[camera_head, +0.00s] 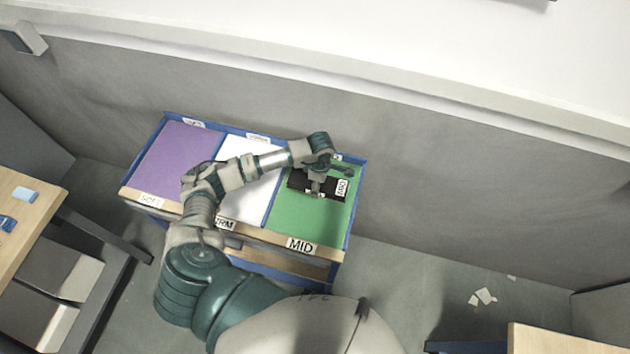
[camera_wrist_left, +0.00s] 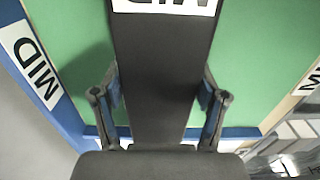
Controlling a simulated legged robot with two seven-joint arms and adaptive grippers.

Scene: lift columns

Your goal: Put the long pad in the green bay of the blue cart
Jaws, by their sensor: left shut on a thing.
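The long pad (camera_head: 298,183) is black with a white label on its end. It lies over the green bay (camera_head: 298,222) of the blue cart (camera_head: 355,200), at the cart's right end. My left gripper (camera_head: 317,190) is shut on the pad from above. In the left wrist view the pad (camera_wrist_left: 160,65) runs between the two fingers of the gripper (camera_wrist_left: 160,85), with green floor on both sides of it. I cannot tell whether the pad touches the bay floor. My right gripper is not in view.
The cart also has a purple bay (camera_head: 180,160) and a white bay (camera_head: 245,200), partly under my arm. A grey wall (camera_head: 450,175) stands behind it. A wooden table (camera_head: 20,225) with small blue items is at left; another table edge (camera_head: 550,340) is at lower right. Paper scraps (camera_head: 484,296) lie on the floor.

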